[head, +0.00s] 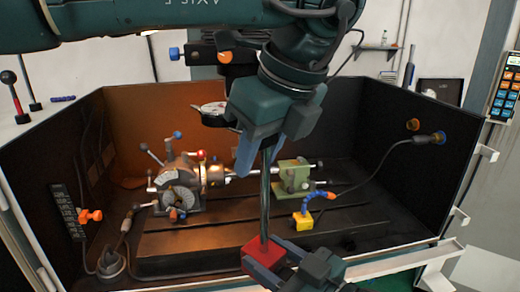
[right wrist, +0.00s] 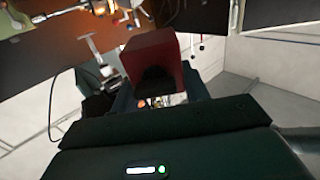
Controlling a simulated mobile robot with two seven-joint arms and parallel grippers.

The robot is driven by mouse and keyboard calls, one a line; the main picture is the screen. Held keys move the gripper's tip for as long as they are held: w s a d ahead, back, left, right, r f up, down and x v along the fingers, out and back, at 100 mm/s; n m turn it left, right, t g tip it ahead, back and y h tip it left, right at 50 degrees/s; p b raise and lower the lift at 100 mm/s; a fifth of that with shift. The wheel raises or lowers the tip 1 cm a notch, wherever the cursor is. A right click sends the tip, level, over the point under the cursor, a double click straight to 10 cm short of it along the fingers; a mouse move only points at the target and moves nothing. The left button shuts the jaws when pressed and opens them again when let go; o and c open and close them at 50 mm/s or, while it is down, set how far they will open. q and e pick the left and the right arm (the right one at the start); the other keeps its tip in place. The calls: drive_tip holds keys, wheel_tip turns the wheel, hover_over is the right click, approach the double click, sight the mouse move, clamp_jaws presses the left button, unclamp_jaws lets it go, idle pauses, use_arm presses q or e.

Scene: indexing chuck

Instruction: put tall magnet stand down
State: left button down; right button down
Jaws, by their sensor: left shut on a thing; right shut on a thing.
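The tall magnet stand has a red block base (head: 258,251), a thin upright grey rod (head: 265,195), and what looks like its dial gauge (head: 211,114) beside my left arm at the top. My left gripper (head: 268,146) is shut on the rod at its upper part; its fingers hide the grip. My right gripper (head: 278,262) is shut on the red base near the front edge of the enclosure. The base also shows in the right wrist view (right wrist: 153,57), between the fingers. Whether the base touches anything below is hidden.
A grey indexing chuck (head: 180,185) and a green tailstock (head: 293,176) stand on the slotted bed (head: 225,240) behind the rod. A yellow block with a blue hose (head: 303,220) sits to the right. Dark walls (head: 400,165) enclose the bed.

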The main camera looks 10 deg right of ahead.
drive_tip(key=shift+s+a+r, duration=0.15)
drive_tip(key=shift+r, duration=0.05)
drive_tip(key=c, duration=1.2)
unclamp_jaws()
drive_tip(key=o, duration=0.6)
drive_tip(key=shift+f, duration=0.1)
drive_tip(key=shift+c, duration=0.2)
